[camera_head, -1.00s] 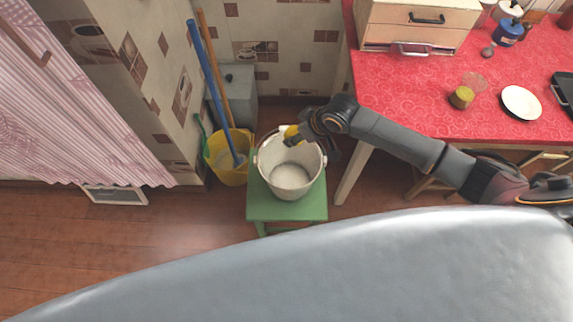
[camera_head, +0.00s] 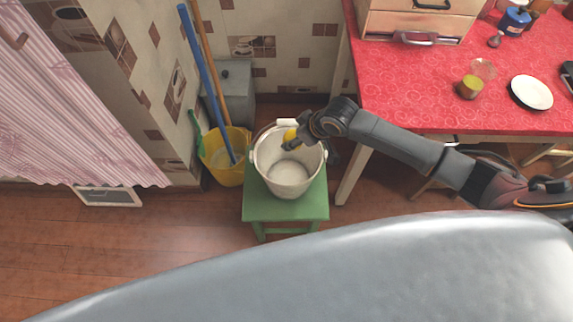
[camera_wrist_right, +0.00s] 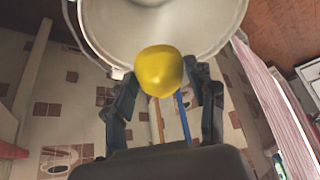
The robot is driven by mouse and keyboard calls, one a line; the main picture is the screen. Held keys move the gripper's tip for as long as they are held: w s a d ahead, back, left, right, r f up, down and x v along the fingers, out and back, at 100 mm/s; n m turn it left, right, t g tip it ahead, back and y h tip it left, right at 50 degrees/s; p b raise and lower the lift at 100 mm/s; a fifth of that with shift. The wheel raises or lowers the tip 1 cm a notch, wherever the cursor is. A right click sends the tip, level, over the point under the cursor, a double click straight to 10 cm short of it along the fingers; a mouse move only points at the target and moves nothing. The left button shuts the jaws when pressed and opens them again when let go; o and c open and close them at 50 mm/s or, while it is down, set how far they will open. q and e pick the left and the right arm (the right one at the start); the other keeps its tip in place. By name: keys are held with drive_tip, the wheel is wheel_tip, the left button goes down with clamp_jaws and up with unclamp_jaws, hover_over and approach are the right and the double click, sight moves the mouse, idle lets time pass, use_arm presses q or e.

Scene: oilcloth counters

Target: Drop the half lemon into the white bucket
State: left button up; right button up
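The white bucket (camera_head: 288,190) stands upright on a green stool (camera_head: 258,208), with its open top facing me. My right gripper (camera_head: 297,138) reaches in from the right over the bucket's far rim. It is shut on the yellow half lemon (camera_head: 289,136), which is over the bucket's opening. In the right wrist view the half lemon (camera_wrist_right: 159,72) sits between the two dark fingertips (camera_wrist_right: 161,80), with the white bucket (camera_wrist_right: 215,35) behind it. My left gripper is not in view.
A yellow bucket (camera_head: 228,172) with a blue handle (camera_head: 205,80) in it stands left of the stool. The red counter (camera_head: 420,85) on the right bears a white plate (camera_head: 532,92), a small jar (camera_head: 470,87) and a drawer box (camera_head: 415,22). My own grey body fills the foreground.

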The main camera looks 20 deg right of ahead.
drive_tip(key=o, duration=0.4)
drive_tip(key=shift+c, duration=0.2)
drive_tip(key=v, duration=1.2)
drive_tip(key=shift+a, duration=0.1)
